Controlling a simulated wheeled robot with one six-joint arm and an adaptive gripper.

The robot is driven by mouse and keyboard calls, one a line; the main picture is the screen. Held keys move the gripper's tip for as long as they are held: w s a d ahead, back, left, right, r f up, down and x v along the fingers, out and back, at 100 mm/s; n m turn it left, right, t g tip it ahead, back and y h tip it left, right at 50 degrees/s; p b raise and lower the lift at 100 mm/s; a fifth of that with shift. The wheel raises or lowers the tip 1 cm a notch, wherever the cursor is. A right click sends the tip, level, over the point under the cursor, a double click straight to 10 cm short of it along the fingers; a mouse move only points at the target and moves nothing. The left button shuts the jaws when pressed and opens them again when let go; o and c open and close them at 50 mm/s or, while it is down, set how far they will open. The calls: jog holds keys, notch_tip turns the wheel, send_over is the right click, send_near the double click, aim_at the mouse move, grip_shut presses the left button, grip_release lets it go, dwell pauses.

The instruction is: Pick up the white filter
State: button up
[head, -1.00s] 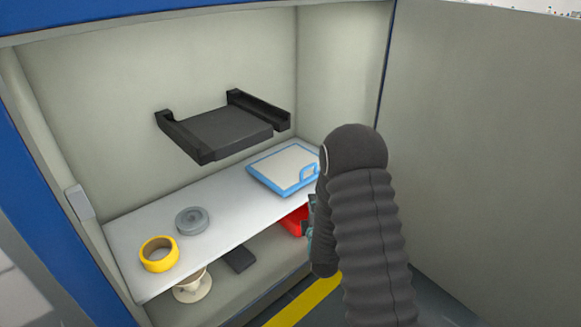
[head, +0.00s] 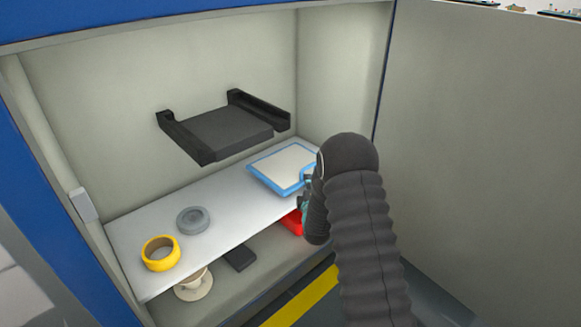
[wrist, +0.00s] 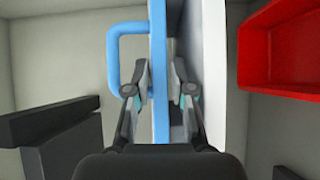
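The white filter (head: 283,166) has a light panel in a blue frame and lies flat on the right part of the cabinet shelf. Its blue handle and front edge show in the wrist view (wrist: 158,30), with the handle on the left. My gripper (wrist: 162,70) is open at the filter's front edge, and the blue edge appears between the two fingers. I cannot tell whether either finger touches it. In the head view my arm hides most of the gripper and the filter's right corner.
The white shelf (head: 150,228) also holds a yellow ring (head: 161,254) and a grey disc (head: 193,220). A black bracket (head: 225,135) is on the back wall above. A red bin (head: 292,222), a black block (head: 239,258) and a pale spool (head: 193,285) are below.

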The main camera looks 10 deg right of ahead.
grip_shut()
